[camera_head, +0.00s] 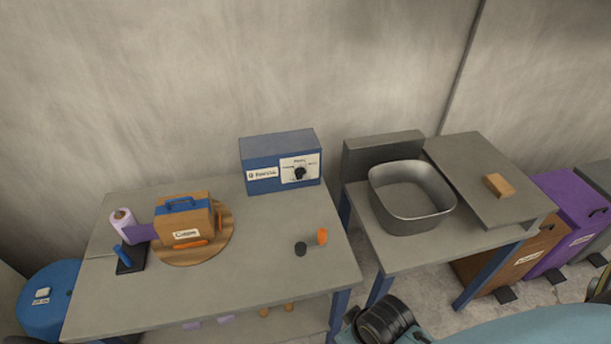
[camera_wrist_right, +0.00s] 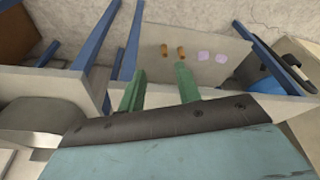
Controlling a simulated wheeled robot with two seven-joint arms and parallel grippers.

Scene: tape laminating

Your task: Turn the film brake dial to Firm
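The film brake dial is a black knob (camera_head: 300,172) on a white label plate on the front of a blue box (camera_head: 260,176). The box stands at the back right of the left table. The plate has small markings around the knob, too small to read, and I cannot tell where the knob points. In the right wrist view my right gripper (camera_wrist_right: 160,88) has two green fingers, apart with nothing between them. It is away from the dial, which does not show in that view. My left gripper is in neither view.
The left table (camera_head: 200,285) holds a round wooden board (camera_head: 228,224) with a brown labelled block (camera_head: 184,222), a lilac roll (camera_head: 122,222), a black disc (camera_head: 301,249) and an orange piece (camera_head: 322,237). A metal basin (camera_head: 412,190) stands on the right table. The tabletop before the blue box is mostly clear.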

